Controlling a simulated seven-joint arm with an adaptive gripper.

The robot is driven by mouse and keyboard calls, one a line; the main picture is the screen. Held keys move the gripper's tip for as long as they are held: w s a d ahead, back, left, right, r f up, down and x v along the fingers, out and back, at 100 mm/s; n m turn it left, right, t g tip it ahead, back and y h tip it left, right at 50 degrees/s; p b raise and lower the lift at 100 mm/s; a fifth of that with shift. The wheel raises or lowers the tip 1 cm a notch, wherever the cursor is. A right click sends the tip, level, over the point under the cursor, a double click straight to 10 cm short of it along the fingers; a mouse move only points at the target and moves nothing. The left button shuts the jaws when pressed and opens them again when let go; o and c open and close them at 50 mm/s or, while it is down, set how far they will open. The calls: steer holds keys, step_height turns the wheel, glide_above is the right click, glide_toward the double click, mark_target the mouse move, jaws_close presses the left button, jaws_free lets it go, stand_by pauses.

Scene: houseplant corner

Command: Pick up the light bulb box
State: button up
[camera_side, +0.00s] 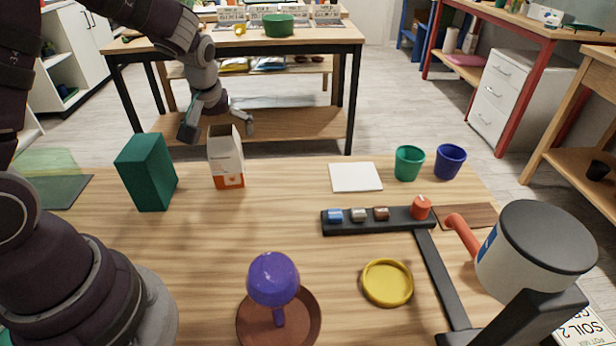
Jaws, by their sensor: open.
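A white carton with orange-brown lower faces (228,166) stands upright on the wooden table, left of the middle; it looks like the light bulb box, though its print is too small to read. My gripper (217,127) is open and points down at the carton's top. One finger shows left of the carton and the other at its upper right. I cannot tell whether either finger touches it. Nothing is seen held.
A dark green box (147,172) stands close left of the carton. A white square (355,177), green cup (408,163), blue cup (449,161), black rack (380,220), yellow dish (387,282), brown saucer (250,324) and grey can (530,250) lie rightward. Table between is clear.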

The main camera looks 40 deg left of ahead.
steer(key=x, duration=0.6)
steer(key=c, duration=1.2)
steer(key=shift+r, duration=0.1)
